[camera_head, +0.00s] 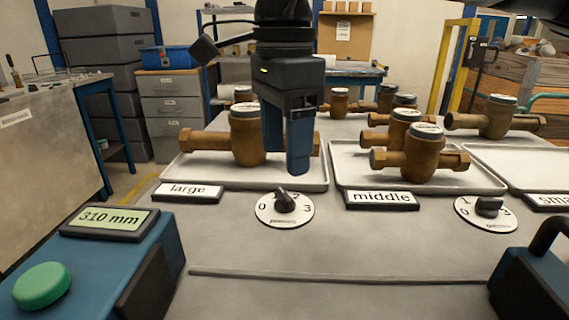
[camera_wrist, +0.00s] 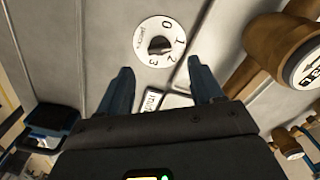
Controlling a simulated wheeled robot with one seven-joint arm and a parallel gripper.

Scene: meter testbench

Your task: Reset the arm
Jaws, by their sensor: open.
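My gripper (camera_head: 285,165) hangs pointing down over the front of the tray labelled large in the head view. In the wrist view its two blue fingers (camera_wrist: 160,65) stand apart with nothing held between them. A white round dial (camera_wrist: 160,42) with a dark knob and numbers 0 to 3 lies beyond the fingertips there. In the head view one dial (camera_head: 284,208) sits below the gripper, and another dial (camera_head: 486,213) sits to the right.
Brass meters stand on the large tray (camera_head: 190,175) and the middle tray (camera_head: 350,180); the gripper partly hides one meter (camera_head: 247,140).

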